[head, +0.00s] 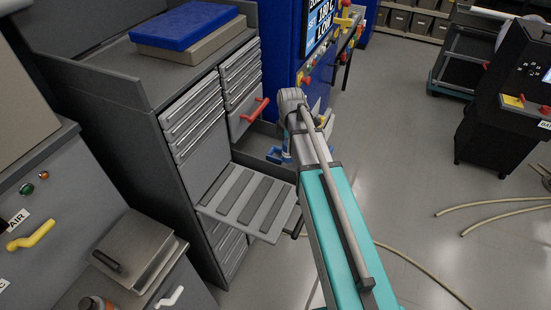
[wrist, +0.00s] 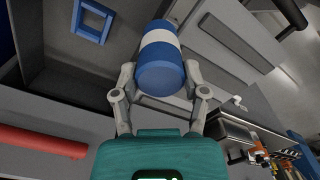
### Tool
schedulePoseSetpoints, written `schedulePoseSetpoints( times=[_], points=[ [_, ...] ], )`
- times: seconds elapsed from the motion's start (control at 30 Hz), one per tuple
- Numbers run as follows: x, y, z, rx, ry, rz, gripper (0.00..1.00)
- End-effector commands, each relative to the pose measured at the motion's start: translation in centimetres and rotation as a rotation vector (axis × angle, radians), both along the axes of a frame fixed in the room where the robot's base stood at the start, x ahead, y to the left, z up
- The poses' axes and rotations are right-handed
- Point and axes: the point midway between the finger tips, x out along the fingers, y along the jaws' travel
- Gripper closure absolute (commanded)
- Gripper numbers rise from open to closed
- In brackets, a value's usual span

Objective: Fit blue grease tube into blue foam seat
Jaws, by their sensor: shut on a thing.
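The blue grease tube (wrist: 160,62), a blue cylinder with a white band, is held between the two fingers of my gripper (wrist: 160,75) in the wrist view. The blue foam seat (wrist: 92,20) shows as a square blue frame with a grey opening inside a grey drawer, up and left of the tube. The tube is apart from the seat in that picture. In the head view, the seat (head: 274,155) shows small in the open drawer; my arm partly hides the area, and the fingers are too small to make out.
The open drawer (head: 258,140) sits in a grey cabinet below a red handle (head: 255,111). A slatted grey shelf (head: 245,200) juts out just in front of it. A blue machine (head: 283,50) stands behind. Pale hoses (head: 420,270) lie on the floor to the right.

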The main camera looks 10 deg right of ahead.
Motion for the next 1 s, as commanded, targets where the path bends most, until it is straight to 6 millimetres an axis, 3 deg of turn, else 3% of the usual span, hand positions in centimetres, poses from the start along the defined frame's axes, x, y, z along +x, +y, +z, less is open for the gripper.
schedulePoseSetpoints(
  times=[0.37, 0.87, 1.0],
  points=[
    [1.5, 0.2, -0.8, 0.0, 0.0, 0.001, 0.99],
    [9.8, 0.9, -4.6, 0.0, 0.0, 0.002, 0.99],
    [10.5, 1.0, -6.1, 0.0, 0.0, 0.001, 0.99]
  ],
)
